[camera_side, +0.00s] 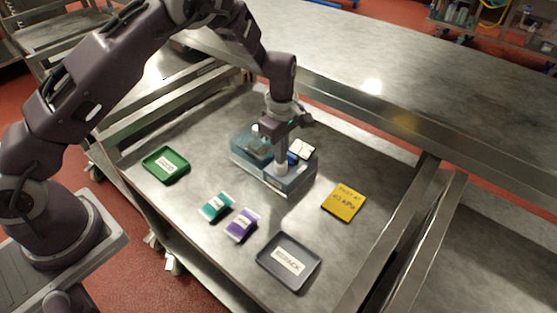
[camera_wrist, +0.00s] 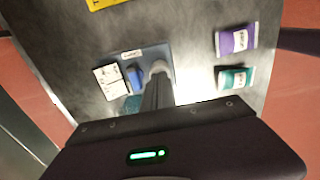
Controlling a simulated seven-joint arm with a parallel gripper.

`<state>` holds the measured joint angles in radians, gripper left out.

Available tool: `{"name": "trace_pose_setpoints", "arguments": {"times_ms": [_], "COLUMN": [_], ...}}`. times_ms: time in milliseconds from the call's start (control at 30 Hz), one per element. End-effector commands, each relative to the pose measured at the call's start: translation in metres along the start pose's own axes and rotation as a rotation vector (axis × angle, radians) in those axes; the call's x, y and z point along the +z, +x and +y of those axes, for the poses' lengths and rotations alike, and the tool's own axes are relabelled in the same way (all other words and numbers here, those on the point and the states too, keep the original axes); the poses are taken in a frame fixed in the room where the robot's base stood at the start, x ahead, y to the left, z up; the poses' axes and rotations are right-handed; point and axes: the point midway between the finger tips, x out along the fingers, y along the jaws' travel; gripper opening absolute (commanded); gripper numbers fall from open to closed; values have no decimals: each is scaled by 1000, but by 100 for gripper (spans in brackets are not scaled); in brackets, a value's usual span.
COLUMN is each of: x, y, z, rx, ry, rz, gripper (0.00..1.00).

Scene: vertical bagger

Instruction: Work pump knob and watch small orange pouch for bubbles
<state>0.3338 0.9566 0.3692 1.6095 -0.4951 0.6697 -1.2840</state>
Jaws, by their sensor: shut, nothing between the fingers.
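A translucent blue test tank (camera_side: 290,184) stands mid-table in the side view; it is partly visible in the wrist view (camera_wrist: 165,52). A pale round knob (camera_side: 281,168) is on its near part, also in the wrist view (camera_wrist: 158,67). My gripper (camera_side: 281,150) points down right over the knob, fingers shut with nothing between them; its fingertips (camera_wrist: 157,78) appear at or just above the knob, and I cannot tell whether they touch. A white gauge panel (camera_side: 302,149) and a blue part (camera_side: 292,158) sit beside the knob. I cannot make out an orange pouch.
A teal pouch (camera_side: 216,206) and a purple pouch (camera_side: 242,225) lie in front of the tank. A green labelled tray (camera_side: 165,177) is left, a grey REPACK tray (camera_side: 310,246) front right, and a yellow card (camera_side: 343,212) right. Bare steel separates them.

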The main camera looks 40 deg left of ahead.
Motion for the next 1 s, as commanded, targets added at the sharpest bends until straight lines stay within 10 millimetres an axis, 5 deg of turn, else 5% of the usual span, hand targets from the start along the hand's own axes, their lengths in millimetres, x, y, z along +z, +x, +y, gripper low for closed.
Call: {"name": "trace_pose_setpoints", "arguments": {"times_ms": [567, 1000], "x": [0, 0], "y": [20, -2], "z": [0, 0], "rx": [0, 0], "ry": [0, 0], "rz": [0, 0], "gripper": [0, 0]}}
